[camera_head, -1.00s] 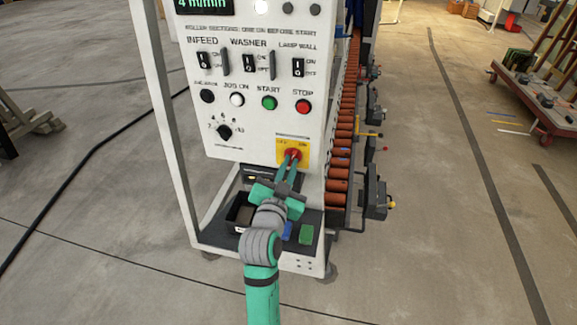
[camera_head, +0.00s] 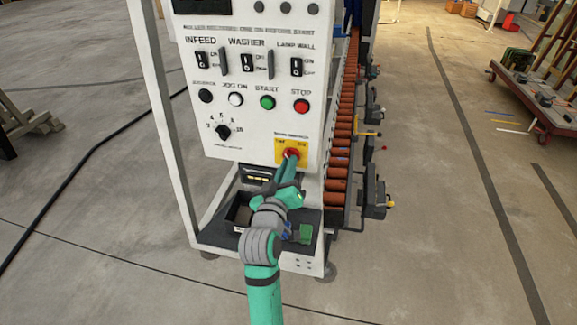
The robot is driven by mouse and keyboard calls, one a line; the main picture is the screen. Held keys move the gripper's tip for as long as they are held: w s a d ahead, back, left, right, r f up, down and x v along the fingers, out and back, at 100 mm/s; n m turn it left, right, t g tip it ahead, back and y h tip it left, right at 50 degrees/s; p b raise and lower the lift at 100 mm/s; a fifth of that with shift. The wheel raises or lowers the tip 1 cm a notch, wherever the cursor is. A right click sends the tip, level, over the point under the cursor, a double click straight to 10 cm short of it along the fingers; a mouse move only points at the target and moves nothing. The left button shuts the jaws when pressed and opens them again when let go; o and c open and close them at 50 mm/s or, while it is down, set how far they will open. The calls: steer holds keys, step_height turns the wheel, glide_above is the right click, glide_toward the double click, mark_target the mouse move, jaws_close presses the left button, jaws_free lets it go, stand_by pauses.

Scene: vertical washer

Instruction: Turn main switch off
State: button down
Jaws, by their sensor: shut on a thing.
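The main switch (camera_head: 292,153) is a red rotary knob on a yellow plate (camera_head: 280,146) at the lower right of the white control panel (camera_head: 235,140). The plate has small marks at its upper left and upper right. My gripper (camera_head: 289,160) reaches up to the switch from below, its green fingers shut on the red knob. The gripper is rolled, so its fingers overlap in this view. The fingers hide the lower part of the knob, and its exact angle is hard to read.
Start (camera_head: 267,102) and stop (camera_head: 302,106) buttons, a speed dial (camera_head: 222,131) and rocker switches sit above. The display (camera_head: 188,6) is dark. A shelf with a dark bin (camera_head: 238,214) and a green block (camera_head: 305,233) lies below. Rollers (camera_head: 339,158) run along the right.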

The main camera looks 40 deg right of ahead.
steer(key=shift+r+n, duration=0.1)
steer(key=shift+n, duration=1.1)
steer(key=shift+a, duration=0.1)
steer(key=c, duration=1.8)
jaws_free()
steer(key=shift+c, duration=0.2)
steer(key=v, duration=1)
steer(key=shift+s+a, duration=0.2)
steer(key=shift+a, duration=0.1)
